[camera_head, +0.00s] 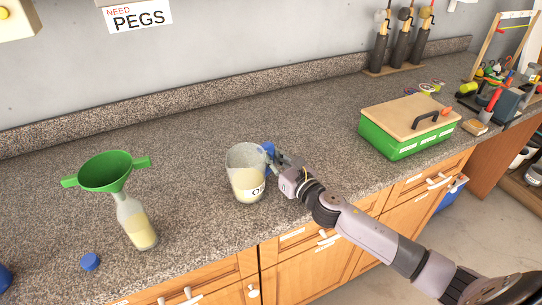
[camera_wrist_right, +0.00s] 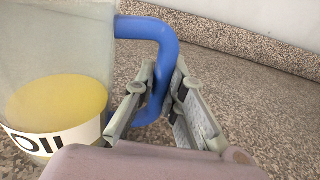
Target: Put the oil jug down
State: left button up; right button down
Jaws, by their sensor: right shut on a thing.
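The oil jug (camera_head: 246,174) is a clear jug with pale yellow oil in the bottom, a white label and a blue handle. It is upright at the middle of the granite counter; I cannot tell whether its base touches the counter. My right gripper (camera_head: 276,162) is shut on its handle from the right side. In the right wrist view the jug (camera_wrist_right: 55,95) stands at the left, and the blue handle (camera_wrist_right: 150,35) passes between the fingers of my right gripper (camera_wrist_right: 158,95). My left gripper is not in view.
A bottle (camera_head: 137,222) of yellow liquid with a green funnel (camera_head: 104,172) stands left of the jug, near a blue cap (camera_head: 90,262). A green box (camera_head: 405,130) with a wooden lid is to the right. The counter (camera_head: 190,180) between bottle and jug is clear.

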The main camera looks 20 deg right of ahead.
jog(key=shift+f, duration=0.15)
jog(key=c, duration=1.8)
grip_release()
jog(key=shift+o, duration=1.1)
jog(key=shift+c, duration=0.5)
jog(key=shift+c, duration=1.4)
